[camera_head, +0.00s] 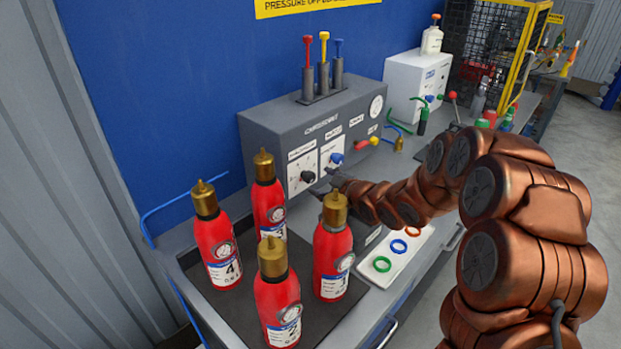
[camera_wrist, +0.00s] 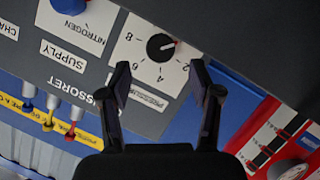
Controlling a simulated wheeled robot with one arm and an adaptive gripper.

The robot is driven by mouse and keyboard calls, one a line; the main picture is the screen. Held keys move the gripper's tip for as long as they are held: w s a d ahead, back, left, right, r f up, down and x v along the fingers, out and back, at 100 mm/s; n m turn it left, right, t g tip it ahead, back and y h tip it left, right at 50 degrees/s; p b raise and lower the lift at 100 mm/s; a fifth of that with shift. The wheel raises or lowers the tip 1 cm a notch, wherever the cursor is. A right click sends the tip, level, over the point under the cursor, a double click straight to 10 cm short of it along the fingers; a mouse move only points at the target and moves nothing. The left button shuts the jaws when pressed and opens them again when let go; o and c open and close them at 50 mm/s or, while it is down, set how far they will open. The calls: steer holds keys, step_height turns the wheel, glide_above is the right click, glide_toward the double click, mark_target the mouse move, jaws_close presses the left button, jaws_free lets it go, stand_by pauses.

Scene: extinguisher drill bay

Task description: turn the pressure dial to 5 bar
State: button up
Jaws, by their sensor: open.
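The pressure dial is a black round knob on a white plate, seen in the wrist view (camera_wrist: 160,46) and on the grey console front in the head view (camera_head: 307,177). Its plate shows the numbers 8, 6, 4 and 2. A red mark on the knob points to the picture's right, away from the numbers 4 and 6; the exact reading is unclear. My gripper (camera_wrist: 163,80) is open and empty. Its two fingers stand apart in front of the dial plate, with the knob seen beyond the tips and not between them. The gripper also shows in the head view (camera_head: 332,185), close to the console.
A blue knob (camera_head: 335,159) sits beside the dial on the console (camera_head: 290,125). Several red extinguishers with brass tops (camera_head: 333,255) stand on a dark mat just in front, near my gripper. A white tray (camera_head: 398,257) holds coloured rings.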

mark_target(312, 178)
steer(key=shift+p+x, duration=0.95)
steer(key=shift+x, duration=2.25)
steer(key=shift+f, duration=0.1)
steer(key=c, duration=1.1)
steer(key=shift+c, duration=0.2)
steer(key=shift+p, duration=0.75)
